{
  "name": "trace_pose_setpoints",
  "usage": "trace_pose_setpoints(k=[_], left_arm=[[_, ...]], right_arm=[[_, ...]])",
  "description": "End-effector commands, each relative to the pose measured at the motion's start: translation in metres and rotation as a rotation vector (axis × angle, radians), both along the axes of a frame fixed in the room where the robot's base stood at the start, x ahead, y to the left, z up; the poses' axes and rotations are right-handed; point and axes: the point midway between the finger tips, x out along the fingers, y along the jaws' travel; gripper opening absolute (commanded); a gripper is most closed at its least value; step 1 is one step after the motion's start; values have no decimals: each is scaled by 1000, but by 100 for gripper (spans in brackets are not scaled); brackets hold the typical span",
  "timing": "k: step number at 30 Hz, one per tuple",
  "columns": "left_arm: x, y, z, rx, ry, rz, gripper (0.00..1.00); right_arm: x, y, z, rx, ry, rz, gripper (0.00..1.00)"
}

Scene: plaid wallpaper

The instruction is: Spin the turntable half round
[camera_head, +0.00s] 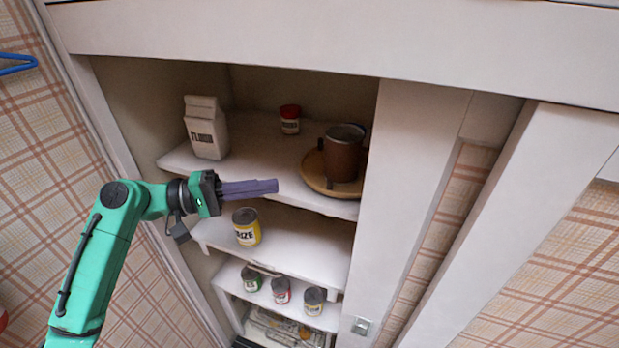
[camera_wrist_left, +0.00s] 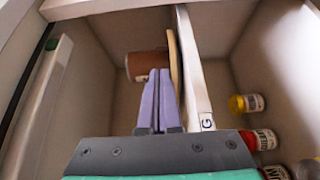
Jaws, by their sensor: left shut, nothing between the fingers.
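The turntable (camera_head: 315,177) is a round tan tray at the right end of the top open shelf. A brown pot or mug (camera_head: 343,158) stands upright on it, with something dark blue partly hidden behind. The tray's right side is hidden by the white cabinet upright. My left gripper (camera_head: 276,186) has purple fingers, shut and empty, in front of the shelf and left of the turntable, apart from it in the head view. In the left wrist view the fingers (camera_wrist_left: 158,82) point toward the brown pot (camera_wrist_left: 147,66) and the turntable edge (camera_wrist_left: 174,66); contact cannot be told. My right gripper is out of view.
A flour carton (camera_head: 206,128) and a red-lidded jar (camera_head: 290,119) stand on the top shelf (camera_head: 255,158). A yellow can (camera_head: 246,227) is on the shelf below, with several small cans lower down. The white upright (camera_head: 405,200) bounds the opening at right.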

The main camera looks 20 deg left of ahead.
Motion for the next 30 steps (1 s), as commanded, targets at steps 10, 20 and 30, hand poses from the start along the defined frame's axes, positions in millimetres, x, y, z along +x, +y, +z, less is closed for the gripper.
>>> trace_pose_setpoints(k=[10,20,30], left_arm=[[32,-61,6,-1,0,-1,0],[41,-77,-1,2,0,1,0],[41,-77,-1,2,1,4,0]], right_arm=[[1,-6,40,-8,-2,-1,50],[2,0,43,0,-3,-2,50],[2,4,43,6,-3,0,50]])
